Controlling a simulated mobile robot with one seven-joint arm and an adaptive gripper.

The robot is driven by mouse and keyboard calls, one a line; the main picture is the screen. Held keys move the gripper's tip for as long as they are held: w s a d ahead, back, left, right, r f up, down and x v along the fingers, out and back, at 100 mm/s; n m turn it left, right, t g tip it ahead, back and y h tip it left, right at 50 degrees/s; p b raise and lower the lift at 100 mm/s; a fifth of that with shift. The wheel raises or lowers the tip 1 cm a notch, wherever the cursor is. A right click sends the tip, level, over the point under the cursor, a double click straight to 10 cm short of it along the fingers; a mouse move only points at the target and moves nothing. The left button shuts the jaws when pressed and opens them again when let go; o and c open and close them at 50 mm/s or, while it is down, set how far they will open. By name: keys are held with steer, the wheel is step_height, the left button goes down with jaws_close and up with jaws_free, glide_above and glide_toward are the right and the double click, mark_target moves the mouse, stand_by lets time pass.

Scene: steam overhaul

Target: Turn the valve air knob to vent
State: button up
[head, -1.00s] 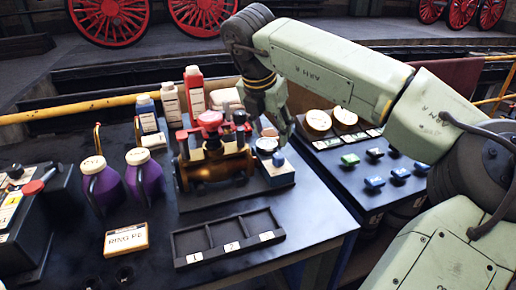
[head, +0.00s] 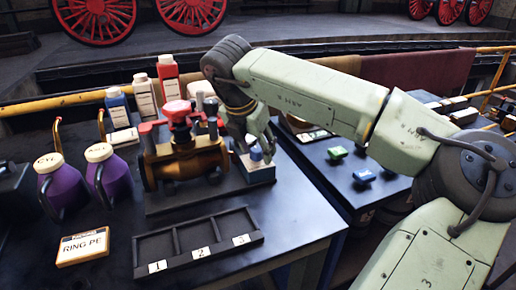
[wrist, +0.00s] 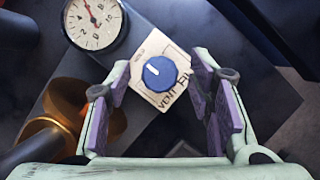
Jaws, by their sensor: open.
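The blue valve air knob (wrist: 159,73) sits on a cream plate (wrist: 148,98) lettered HOLD, VENT and FILL. Its white pointer line slants toward the upper left, roughly on the HOLD side; VENT is at the lower right. In the head view, my gripper (head: 250,128) is just above the knob.
A round gauge (wrist: 95,22) stands close to the knob plate. A tray with numbered compartments (head: 197,265) lies in front. Purple jugs (head: 110,178), bottles (head: 146,100) and a RING PE box (head: 83,246) stand left.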

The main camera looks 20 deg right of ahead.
steer(key=shift+f, duration=0.1)
steer(key=shift+c, duration=0.2)
jaws_close()
stand_by(0.5)
steer(key=shift+f+n+b, duration=0.1)
steer(key=shift+n+b, duration=0.3)
steer(key=shift+b, duration=0.1)
steer(key=shift+f+n+t+y+b, duration=0.1)
steer(key=shift+n+t+y+b, duration=0.25)
steer(key=shift+n+b, duration=0.3)
steer(key=shift+d+n+t+y+b, duration=0.1)
steer(key=shift+n+t+y+b, duration=0.25)
steer(key=shift+n+b, duration=0.75)
steer(key=n, duration=0.2)
steer(key=n+y, duration=0.1)
steer(key=shift+s+d+r+n, duration=0.1)
steer(key=shift+r+n, duration=0.1)
steer(key=shift+n, duration=0.15)
steer(key=shift+n+y, duration=0.9)
steer(key=shift+n, duration=1)
